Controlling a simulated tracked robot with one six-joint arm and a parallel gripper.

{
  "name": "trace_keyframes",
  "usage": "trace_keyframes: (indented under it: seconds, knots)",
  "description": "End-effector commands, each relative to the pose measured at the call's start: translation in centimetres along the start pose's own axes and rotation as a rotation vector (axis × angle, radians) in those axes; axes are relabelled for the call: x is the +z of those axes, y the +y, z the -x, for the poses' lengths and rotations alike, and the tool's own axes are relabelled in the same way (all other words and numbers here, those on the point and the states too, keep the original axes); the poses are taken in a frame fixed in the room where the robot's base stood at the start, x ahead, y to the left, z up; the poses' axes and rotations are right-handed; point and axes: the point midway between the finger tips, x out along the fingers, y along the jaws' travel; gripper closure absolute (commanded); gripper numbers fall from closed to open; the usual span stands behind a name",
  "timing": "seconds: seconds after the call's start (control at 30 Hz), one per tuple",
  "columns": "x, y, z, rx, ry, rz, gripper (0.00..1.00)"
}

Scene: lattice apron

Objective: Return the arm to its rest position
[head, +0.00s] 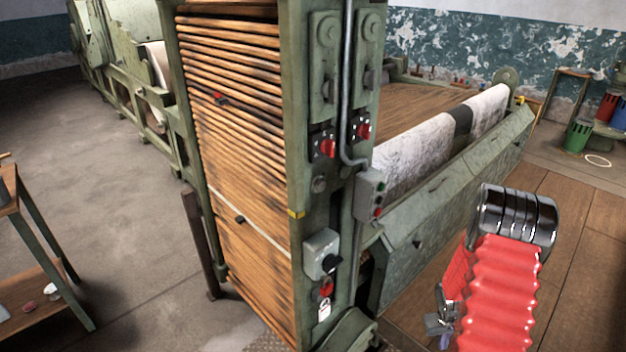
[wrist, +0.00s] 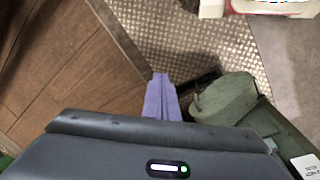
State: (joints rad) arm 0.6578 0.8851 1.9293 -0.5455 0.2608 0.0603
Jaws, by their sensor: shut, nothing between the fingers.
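My arm shows at the lower right of the head view as a red ribbed sleeve below a shiny black joint. My gripper (head: 438,325) hangs at the sleeve's lower left, small and partly hidden by it, in front of the green machine's side. In the wrist view my gripper (wrist: 160,80) shows as two purple fingers pressed together, shut with nothing between them. They point over a metal tread plate (wrist: 185,45), beside a rounded green machine part (wrist: 225,97). I cannot tell how high above the plate they are.
The slatted lattice machine (head: 245,160) stands close on the left of my arm, with a button box (head: 370,194) and a padlock (head: 324,308) on its post. A green trough (head: 450,225) runs behind my arm. Wooden floor (head: 585,260) lies clear at right. A workbench (head: 40,270) stands far left.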

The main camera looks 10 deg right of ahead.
Motion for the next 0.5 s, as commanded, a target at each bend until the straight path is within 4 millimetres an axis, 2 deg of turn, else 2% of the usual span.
trace_keyframes:
  seconds: [0.03, 0.1, 0.5]
  knots:
    - [-0.1, -0.2, 1.6, 0.005, -0.004, -0.003, 1.00]
    - [0.0, -0.6, 3.5, 0.009, -0.016, -0.012, 1.00]
    - [1.5, -3.6, 14.0, 0.013, -0.057, -0.050, 1.00]
